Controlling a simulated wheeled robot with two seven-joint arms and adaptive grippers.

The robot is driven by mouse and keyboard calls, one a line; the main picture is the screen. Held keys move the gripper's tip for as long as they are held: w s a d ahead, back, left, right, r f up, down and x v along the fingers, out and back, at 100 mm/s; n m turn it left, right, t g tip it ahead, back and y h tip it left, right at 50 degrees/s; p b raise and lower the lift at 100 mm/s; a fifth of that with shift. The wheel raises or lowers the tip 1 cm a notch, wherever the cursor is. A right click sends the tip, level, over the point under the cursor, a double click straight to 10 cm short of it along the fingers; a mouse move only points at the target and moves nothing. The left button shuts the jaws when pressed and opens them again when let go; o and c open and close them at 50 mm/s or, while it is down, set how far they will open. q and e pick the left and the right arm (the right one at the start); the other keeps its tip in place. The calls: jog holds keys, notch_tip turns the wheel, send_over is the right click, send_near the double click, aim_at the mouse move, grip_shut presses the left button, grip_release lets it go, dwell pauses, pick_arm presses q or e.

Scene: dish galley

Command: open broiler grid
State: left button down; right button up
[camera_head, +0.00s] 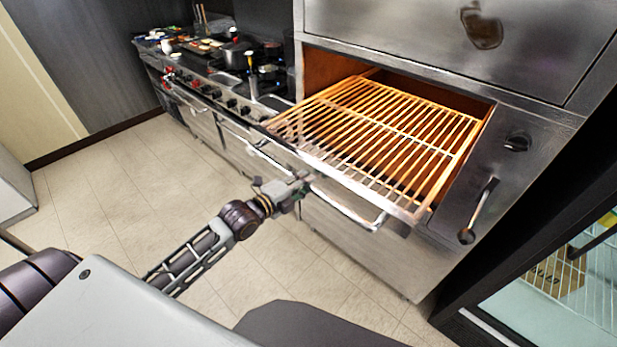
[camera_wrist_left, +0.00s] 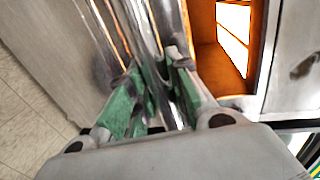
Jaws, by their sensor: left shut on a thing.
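The broiler grid (camera_head: 385,130) is an orange-lit wire rack that sticks out of the broiler opening over the floor side. A metal handle bar (camera_head: 345,209) runs along its front edge. My left gripper (camera_head: 303,184) is at the left part of this handle and shut on it. In the left wrist view the green-padded fingers (camera_wrist_left: 155,95) close around a shiny metal bar (camera_wrist_left: 145,30). The exact contact is partly hidden by the fingers. My right gripper is not in view.
The broiler's steel front (camera_head: 510,165) has a knob and a lever handle (camera_head: 478,210) to the right of the grid. A stove with pots (camera_head: 235,55) stands at the back left. A glass-fronted cabinet (camera_head: 560,280) is at lower right. The tiled floor (camera_head: 120,180) at left is clear.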

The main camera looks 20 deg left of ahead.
pick_arm(q)
jog(key=shift+s+a, duration=0.15)
jog(key=shift+s, duration=0.2)
jog(key=c, duration=1.3)
grip_release()
jog(key=shift+s, duration=0.15)
jog(key=v, duration=1.1)
jog(key=shift+s+a, duration=0.15)
jog(key=shift+s, duration=0.15)
jog(key=shift+r, duration=0.1)
jog(key=shift+n, duration=0.3)
dwell(0.4)
